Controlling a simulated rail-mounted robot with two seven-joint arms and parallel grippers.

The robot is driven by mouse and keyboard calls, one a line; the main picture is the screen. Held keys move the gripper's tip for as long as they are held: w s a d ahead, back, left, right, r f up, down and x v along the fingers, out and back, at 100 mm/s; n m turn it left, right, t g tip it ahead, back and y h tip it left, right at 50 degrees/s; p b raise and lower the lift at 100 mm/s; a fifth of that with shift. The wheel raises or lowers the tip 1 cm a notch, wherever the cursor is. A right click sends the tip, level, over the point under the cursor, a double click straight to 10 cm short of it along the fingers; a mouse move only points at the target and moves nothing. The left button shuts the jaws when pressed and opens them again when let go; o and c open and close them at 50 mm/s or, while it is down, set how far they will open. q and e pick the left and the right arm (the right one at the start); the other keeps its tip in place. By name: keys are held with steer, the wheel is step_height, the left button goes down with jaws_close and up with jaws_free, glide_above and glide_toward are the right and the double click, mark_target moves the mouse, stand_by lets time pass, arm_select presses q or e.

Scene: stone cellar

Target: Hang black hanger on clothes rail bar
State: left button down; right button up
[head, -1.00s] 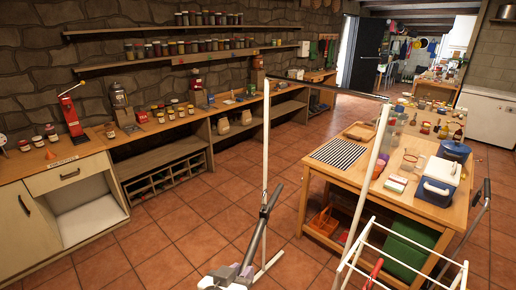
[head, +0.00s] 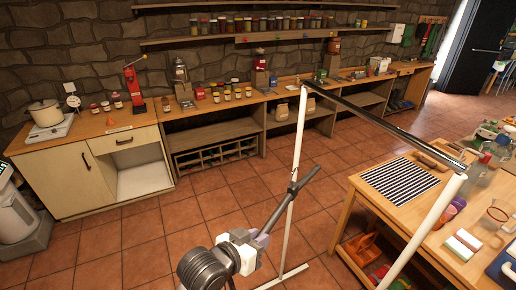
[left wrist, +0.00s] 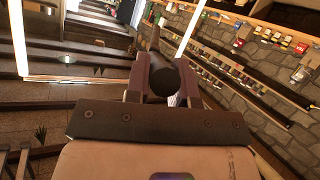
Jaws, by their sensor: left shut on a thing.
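The clothes rail has a dark bar (head: 385,125) on top of two white posts; its left post (head: 297,140) stands on a floor foot. My left gripper (head: 262,238) is shut on a dark, slender thing, which I take to be the black hanger (head: 285,203), seen nearly edge-on. The hanger slants up to the right, crosses the left post in the picture and lies below the bar in the picture. I cannot tell if it touches the post. In the left wrist view the fingers (left wrist: 160,80) close around its dark, rounded end (left wrist: 165,76). My right gripper is out of view.
A wooden table with a striped mat (head: 403,184) and boxes stands at right, close to the rail's right post (head: 430,225). A long counter (head: 240,103) with jars runs along the stone wall. The tiled floor (head: 130,245) at left is clear.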

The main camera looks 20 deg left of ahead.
arm_select(q)
steer(key=w+r+m+h+p, duration=0.1)
steer(key=r+p, duration=0.1)
steer(key=w+r+m+g+h+p, duration=0.1)
steer(key=r+p, duration=0.2)
steer(key=r+m+h+p, duration=0.1)
steer(key=r+p, duration=0.1)
steer(key=shift+w+d+r+p, duration=0.15)
steer(key=shift+w+r+p, duration=0.15)
steer(key=shift+w, duration=0.1)
steer(key=w+a+r+m+g+h+p, duration=0.2)
steer(key=a+r+p, duration=0.1)
steer(key=r+p, duration=0.5)
steer(key=shift+w+a+r+m+h+p, duration=0.15)
steer(key=shift+w+m+h+p, duration=0.2)
steer(key=shift+p, duration=0.65)
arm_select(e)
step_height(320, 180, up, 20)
arm_select(q)
steer(key=shift+w, duration=0.1)
